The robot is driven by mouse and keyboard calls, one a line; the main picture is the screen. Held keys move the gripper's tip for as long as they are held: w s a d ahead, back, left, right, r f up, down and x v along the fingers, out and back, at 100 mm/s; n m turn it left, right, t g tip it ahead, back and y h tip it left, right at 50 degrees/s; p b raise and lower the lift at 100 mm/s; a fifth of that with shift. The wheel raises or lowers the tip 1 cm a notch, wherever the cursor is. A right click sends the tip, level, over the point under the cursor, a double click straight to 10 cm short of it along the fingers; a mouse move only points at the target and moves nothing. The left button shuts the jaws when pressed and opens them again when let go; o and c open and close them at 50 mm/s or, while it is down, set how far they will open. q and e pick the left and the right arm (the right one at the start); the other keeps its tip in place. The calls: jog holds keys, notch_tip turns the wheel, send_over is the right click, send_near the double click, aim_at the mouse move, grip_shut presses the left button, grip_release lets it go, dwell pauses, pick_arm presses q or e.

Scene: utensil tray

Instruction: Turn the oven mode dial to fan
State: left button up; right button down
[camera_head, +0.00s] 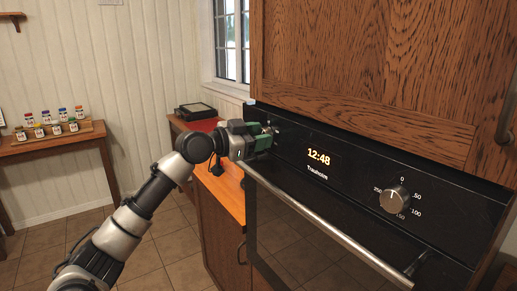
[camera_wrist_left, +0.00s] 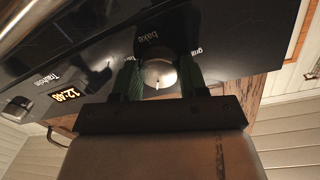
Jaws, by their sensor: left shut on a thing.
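The oven mode dial (camera_wrist_left: 159,75) is a round silver knob, seen in the left wrist view on the black oven panel (camera_head: 340,185). My left gripper (camera_head: 269,138) is at the left end of the panel, where it hides the mode dial in the head view. In the left wrist view, the green fingers of my left gripper (camera_wrist_left: 160,68) are on both sides of the dial and shut on it. A "bake" label shows beside the dial and another label is partly hidden by a finger. I cannot read a fan label. My right gripper is not in view.
A clock display (camera_head: 318,156) reads 12:48. A second silver dial (camera_head: 394,198) with numbers around it is on the right of the panel. A long oven handle (camera_head: 320,226) runs below. A wooden cabinet (camera_head: 370,70) overhangs the panel. A counter (camera_head: 222,190) stands left.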

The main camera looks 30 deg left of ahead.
pick_arm(q)
jog(key=m+b, duration=0.1)
jog(key=m, duration=0.7)
jog(key=m+y+b, duration=0.1)
jog(key=m, duration=0.7)
jog(key=shift+d+m+y, duration=0.15)
jog(key=shift+m+y, duration=0.15)
jog(key=shift+m, duration=0.1)
jog(key=shift+f, duration=0.1)
dwell(0.3)
jog(key=o, duration=0.9)
jog(key=shift+s, duration=0.1)
